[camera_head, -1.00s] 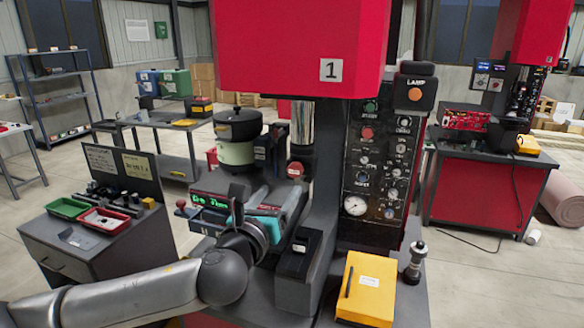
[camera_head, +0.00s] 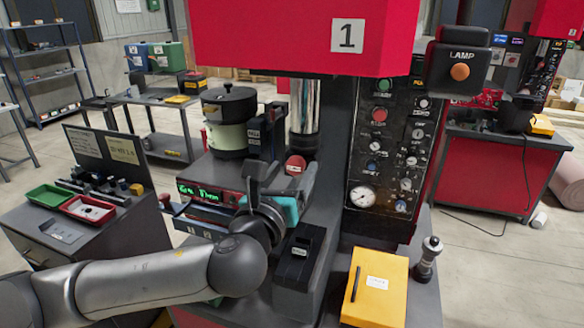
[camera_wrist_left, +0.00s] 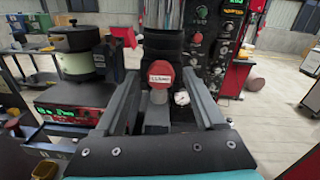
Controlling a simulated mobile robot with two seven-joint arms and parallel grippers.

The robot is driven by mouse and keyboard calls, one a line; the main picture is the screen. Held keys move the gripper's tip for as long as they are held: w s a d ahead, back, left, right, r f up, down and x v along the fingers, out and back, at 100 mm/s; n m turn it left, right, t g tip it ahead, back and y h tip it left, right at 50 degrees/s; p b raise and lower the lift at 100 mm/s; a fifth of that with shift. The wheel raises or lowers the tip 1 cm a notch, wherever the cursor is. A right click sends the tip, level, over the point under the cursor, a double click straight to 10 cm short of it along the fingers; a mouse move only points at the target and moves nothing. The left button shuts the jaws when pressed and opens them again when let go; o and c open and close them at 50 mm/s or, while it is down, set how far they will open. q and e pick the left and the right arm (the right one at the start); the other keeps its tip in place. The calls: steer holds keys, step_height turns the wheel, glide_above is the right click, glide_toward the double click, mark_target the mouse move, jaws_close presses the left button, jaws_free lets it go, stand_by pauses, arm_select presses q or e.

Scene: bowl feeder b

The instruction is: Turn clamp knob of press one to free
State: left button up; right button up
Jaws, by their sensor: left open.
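Press one (camera_head: 290,35) is a red press head with a "1" label over a dark column. The clamp knob (camera_head: 295,164) is a round red knob with a white label on the press, below the shiny cylinder. In the left wrist view the knob (camera_wrist_left: 160,77) faces me, between the two finger lines and beyond the fingers. My left gripper (camera_head: 268,172) is open and empty, just left of the knob in the head view, apparently not touching it. The left wrist view shows its two grey fingers (camera_wrist_left: 160,92) spread apart. My right gripper is not in view.
A bowl feeder (camera_head: 230,120) and a green-lit display box (camera_head: 210,192) stand left of the knob. A panel of dials (camera_head: 385,150) is to the right. A black block (camera_head: 298,252) and a yellow box (camera_head: 375,288) sit in front on the press table.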

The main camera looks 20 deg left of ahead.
arm_select(q)
steer(key=shift+s, duration=0.1)
steer(key=shift+c, duration=0.7)
jaws_close()
